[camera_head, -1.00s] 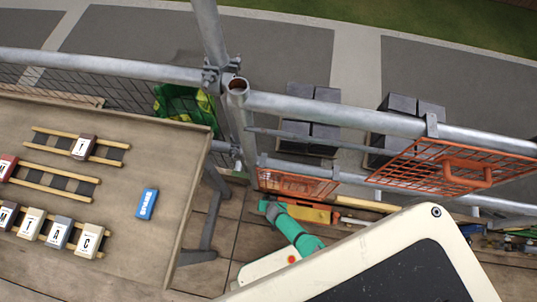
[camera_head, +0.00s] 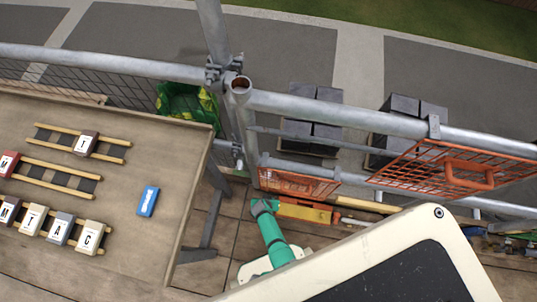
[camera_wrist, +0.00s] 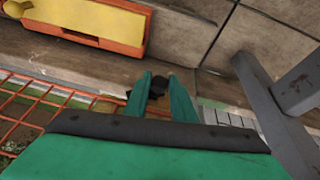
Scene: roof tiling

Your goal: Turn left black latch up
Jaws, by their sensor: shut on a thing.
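In the head view my gripper (camera_head: 262,206) is at the lower left end of the orange mesh gate (camera_head: 298,182). The latch cannot be made out there.
A yellow and red tool (camera_head: 304,211) lies on the planks close to my gripper. A wooden table (camera_head: 125,215) with lettered tiles and a blue box (camera_head: 148,201) stands at the left. A grey metal leg (camera_wrist: 270,105) is right of my fingers in the wrist view.

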